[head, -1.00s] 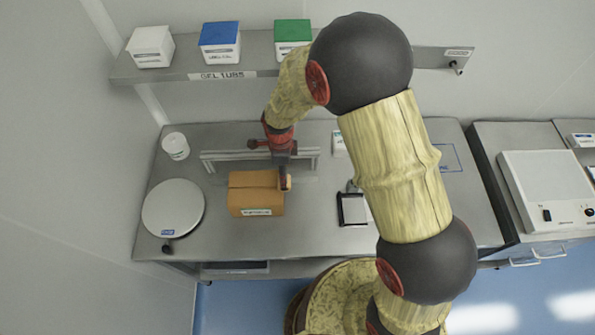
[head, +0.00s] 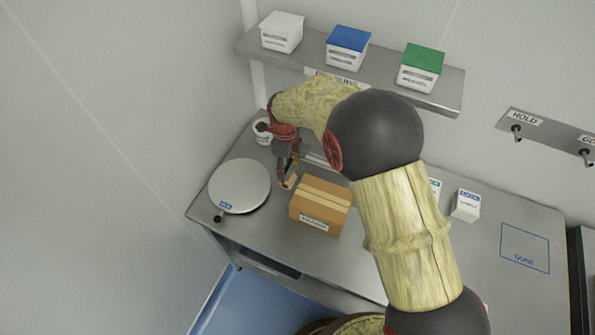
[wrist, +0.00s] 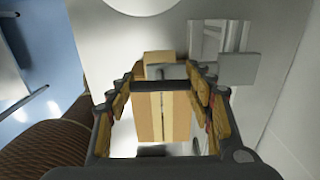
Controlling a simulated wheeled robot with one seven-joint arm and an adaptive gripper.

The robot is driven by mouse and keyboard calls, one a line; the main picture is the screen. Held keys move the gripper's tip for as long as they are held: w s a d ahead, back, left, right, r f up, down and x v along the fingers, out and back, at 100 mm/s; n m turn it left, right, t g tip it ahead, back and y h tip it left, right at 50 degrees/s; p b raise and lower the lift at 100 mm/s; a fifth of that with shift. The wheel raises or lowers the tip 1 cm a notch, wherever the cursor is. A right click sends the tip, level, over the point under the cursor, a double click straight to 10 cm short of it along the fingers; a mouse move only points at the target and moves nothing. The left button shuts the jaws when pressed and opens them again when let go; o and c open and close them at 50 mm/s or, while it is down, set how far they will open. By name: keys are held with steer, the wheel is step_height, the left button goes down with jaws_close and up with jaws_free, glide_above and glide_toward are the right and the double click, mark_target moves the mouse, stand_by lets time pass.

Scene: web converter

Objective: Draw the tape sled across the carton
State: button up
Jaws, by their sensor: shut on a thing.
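The brown carton (head: 320,203) stands on the steel bench with a paler strip along its top seam. My gripper (head: 288,178) is just left of the carton, low near its top edge. It is shut on the tape sled, a small tan block (head: 291,182) at the fingertips. In the wrist view the sled (wrist: 159,60) shows beyond the fingertips, and the carton (wrist: 150,122) lies between the fingers with the pale strip along it. Whether the sled touches the carton is unclear.
A round scale (head: 239,186) stands close left of my gripper. A white tub (head: 263,131) is behind it, and a metal rail (head: 318,161) runs behind the carton. A shelf (head: 300,58) with lidded boxes overhangs the back. The marked DONE square (head: 525,247) at right is empty.

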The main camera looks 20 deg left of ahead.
steer(key=shift+a, duration=0.15)
steer(key=o, duration=1.6)
steer(key=shift+o, duration=0.6)
step_height(320, 180, up, 12)
